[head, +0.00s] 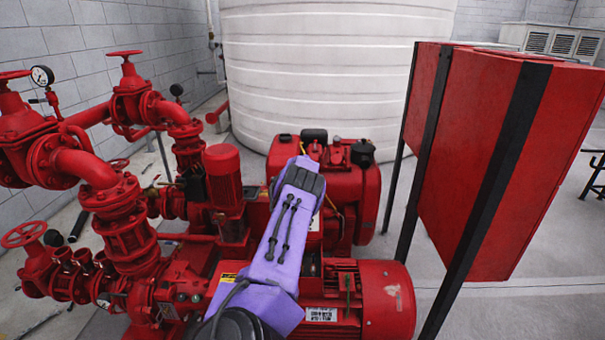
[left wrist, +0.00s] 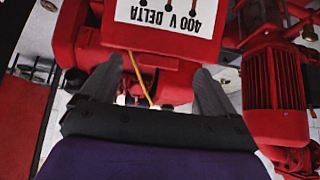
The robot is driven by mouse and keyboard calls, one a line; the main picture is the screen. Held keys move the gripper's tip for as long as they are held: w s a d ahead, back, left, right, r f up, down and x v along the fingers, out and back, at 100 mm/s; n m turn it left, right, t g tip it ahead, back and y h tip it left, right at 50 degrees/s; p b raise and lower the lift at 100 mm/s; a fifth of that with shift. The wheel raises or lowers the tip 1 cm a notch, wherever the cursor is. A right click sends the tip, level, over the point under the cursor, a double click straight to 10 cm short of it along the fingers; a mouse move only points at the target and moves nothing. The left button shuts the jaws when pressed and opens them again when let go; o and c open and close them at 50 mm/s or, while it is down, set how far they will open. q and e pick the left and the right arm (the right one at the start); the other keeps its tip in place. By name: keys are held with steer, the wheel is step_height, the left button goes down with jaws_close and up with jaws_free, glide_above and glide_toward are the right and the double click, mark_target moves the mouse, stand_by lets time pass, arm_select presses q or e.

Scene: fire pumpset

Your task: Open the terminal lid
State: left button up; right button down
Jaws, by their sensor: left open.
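A red terminal box (left wrist: 165,32) is at the top of the left wrist view. A gap seems to separate the fingers from the box, but contact cannot be told. A lid edge or hinge cannot be made out. My right gripper is in neither view.
A yellow cable (left wrist: 138,78) hangs between the fingers. A red motor (head: 388,300) lies at the front, with red pipes and valves (head: 118,205) at left. A tall red cabinet (head: 480,150) stands right. A white tank (head: 330,75) is behind. Grey floor is clear near the cabinet.

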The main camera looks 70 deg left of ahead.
arm_select(q)
steer(key=v, duration=0.9)
steer(key=shift+d+r, duration=0.15)
steer(key=shift+r, duration=0.05)
